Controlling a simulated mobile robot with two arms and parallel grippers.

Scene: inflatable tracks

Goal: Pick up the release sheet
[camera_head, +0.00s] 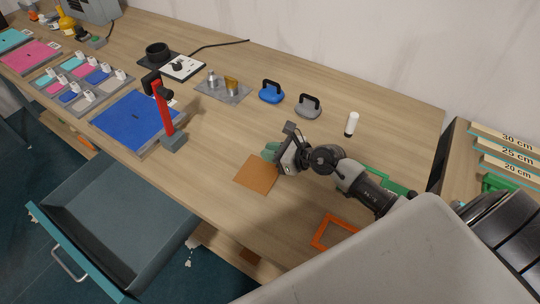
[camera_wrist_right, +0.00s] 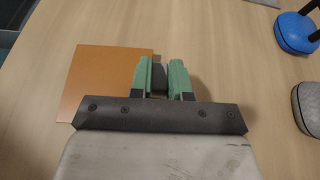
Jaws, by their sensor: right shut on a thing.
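The release sheet is a flat, square, orange-brown sheet (camera_head: 257,174) near the front edge of the wooden table. It also shows in the right wrist view (camera_wrist_right: 100,75), left of the fingers. My right gripper (camera_head: 270,150) is at the sheet's far right edge. The exact grip is hidden by the fingers. The sheet looks flat, and I cannot tell whether it is clear of the table. My left gripper is not in view.
A red clamp-like tool (camera_head: 163,105) stands left by a blue sheet (camera_head: 130,121). An orange frame (camera_head: 325,234) lies right; an open drawer (camera_head: 110,215) juts out front left.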

